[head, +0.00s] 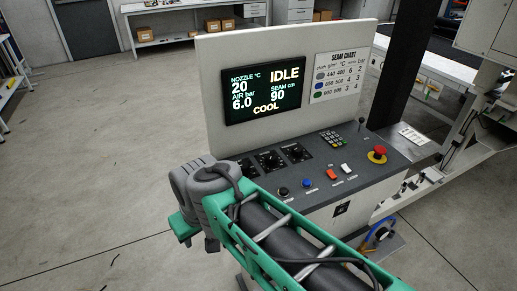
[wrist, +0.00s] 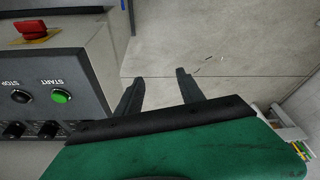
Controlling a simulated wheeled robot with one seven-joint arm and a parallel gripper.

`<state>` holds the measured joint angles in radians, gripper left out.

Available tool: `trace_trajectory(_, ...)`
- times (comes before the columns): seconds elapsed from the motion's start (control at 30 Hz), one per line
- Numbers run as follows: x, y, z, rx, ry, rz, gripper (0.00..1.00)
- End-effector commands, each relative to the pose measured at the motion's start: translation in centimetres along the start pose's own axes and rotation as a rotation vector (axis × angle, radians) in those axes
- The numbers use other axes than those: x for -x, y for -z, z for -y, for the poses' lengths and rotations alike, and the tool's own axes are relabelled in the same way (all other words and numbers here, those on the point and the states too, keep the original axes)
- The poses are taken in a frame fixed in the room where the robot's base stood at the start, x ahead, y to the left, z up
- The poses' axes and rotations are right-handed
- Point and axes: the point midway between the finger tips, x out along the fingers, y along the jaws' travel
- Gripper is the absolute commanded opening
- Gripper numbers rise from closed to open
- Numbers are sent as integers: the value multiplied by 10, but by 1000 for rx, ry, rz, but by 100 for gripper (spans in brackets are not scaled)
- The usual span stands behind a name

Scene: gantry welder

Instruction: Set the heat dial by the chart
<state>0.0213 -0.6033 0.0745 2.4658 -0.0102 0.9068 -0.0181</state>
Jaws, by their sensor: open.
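The control panel (head: 330,185) has a row of three black dials (head: 270,160) on its left part; their labels are too small to read, so I cannot tell which is the heat dial. The leftmost is partly hidden by my arm. The screen (head: 265,94) reads IDLE, nozzle 20 °C, air 6.0 bar, seam 90 cm, COOL. The seam chart (head: 338,75) beside it has rows with grey, blue and green spots and small figures. In the wrist view, my gripper (wrist: 160,82) is open and empty over floor, right of the panel; black dials (wrist: 30,130) show at lower left.
The panel also carries a black button (head: 283,192), a blue button (head: 307,183), a red switch (head: 332,174), a keypad (head: 332,138) and a red emergency stop (head: 378,152). The green START button (wrist: 61,96) shows upside down in the wrist view. Floor at left is clear.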

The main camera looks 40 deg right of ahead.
Motion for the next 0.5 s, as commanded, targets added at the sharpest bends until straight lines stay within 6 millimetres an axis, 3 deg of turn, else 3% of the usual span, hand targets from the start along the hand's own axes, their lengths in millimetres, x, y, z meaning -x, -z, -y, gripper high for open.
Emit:
trace_trajectory(0.07, 10, 25, -18, -22, -3, -8, 53)
trace_trajectory(0.13, 18, 54, -53, -64, -14, -22, 56)
trace_trajectory(0.23, 26, 88, -121, -132, -34, -46, 56)
trace_trajectory(0.3, 31, 101, -168, -171, -49, -64, 56)
trace_trajectory(0.4, 34, 107, -216, -205, -66, -83, 56)
trace_trajectory(0.5, 31, 109, -234, -212, -72, -91, 56)
